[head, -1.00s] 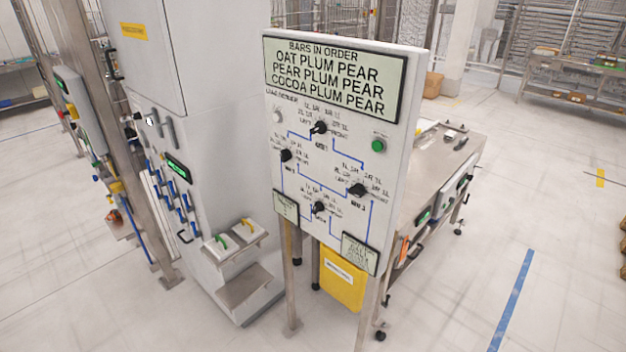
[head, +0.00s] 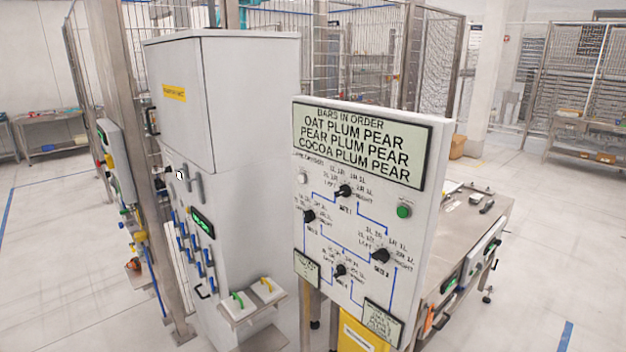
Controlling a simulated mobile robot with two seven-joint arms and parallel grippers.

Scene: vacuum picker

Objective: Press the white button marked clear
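A white panel (head: 440,180) stands on legs right of centre in the head view. A small round white button (head: 303,177) sits at its upper left, below the display; the small label by it is too blurred to read. A green button (head: 404,211) is at the panel's right side. A display (head: 362,143) at the top reads "BARS IN ORDER", "OAT PLUM PEAR", "PEAR PLUM PEAR", "COCOA PLUM PEAR". Several black knobs, one at the upper middle (head: 344,190), are joined by blue lines. A small white item (head: 180,174) also shows on the grey cabinet. Neither of my grippers is in view.
The tall grey cabinet (head: 225,100) stands left of the panel, with blue levers and a low shelf (head: 253,302). A steel table (head: 485,222) stands behind the panel. A yellow bin (head: 356,336) is below it. The floor at right is open.

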